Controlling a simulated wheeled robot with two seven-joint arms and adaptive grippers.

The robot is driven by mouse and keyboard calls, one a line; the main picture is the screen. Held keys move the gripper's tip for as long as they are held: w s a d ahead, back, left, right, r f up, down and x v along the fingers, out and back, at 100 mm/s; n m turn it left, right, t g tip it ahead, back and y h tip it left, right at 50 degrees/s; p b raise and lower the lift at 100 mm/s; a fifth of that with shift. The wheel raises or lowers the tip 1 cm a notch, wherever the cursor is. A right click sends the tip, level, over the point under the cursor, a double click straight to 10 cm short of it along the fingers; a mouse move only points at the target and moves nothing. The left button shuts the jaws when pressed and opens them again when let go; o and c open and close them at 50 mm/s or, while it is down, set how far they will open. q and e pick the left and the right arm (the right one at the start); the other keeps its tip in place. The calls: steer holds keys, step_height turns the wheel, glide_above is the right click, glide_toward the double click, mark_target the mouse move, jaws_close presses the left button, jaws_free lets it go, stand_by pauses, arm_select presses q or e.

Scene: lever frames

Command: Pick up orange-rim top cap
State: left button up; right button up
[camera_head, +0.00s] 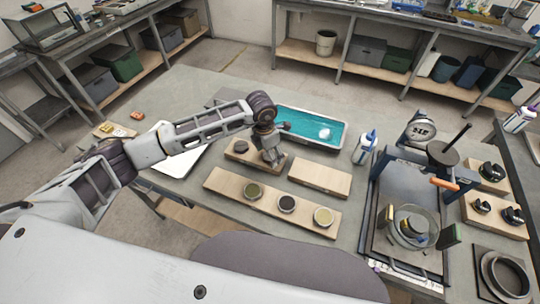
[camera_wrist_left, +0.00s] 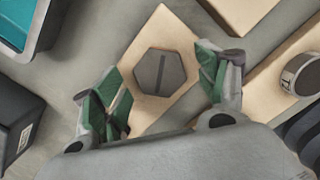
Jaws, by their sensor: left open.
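No cap with a clearly orange rim shows. My left gripper (camera_head: 270,160) hangs over the right part of a small wooden board (camera_head: 231,158). In the left wrist view its green-padded fingers (camera_wrist_left: 165,88) are open, one on each side of a dark grey hexagonal piece (camera_wrist_left: 160,72) with a slot, apart from it. In the head view the gripper hides this piece. A dark round cap (camera_head: 241,146) sits on the board's left part. A longer board (camera_head: 220,182) holds an olive-topped round piece (camera_head: 253,190), a dark-topped one (camera_head: 287,203) and a yellowish one (camera_head: 323,216). My right gripper is out of view.
A teal-lined tray (camera_head: 340,130) lies behind the gripper. A blank wooden block (camera_head: 320,177) and a white bottle (camera_head: 365,147) stand to the right. A press-like fixture (camera_head: 412,222) with an orange handle (camera_head: 445,184) fills the table's right side.

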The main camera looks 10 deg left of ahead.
arm_select(q)
steer(key=shift+f, duration=0.15)
stand_by(0.3)
steer(key=c, duration=1.4)
steer(key=shift+r+b, duration=0.95)
steer(key=shift+r, duration=4.1)
steer(key=shift+f, duration=0.1)
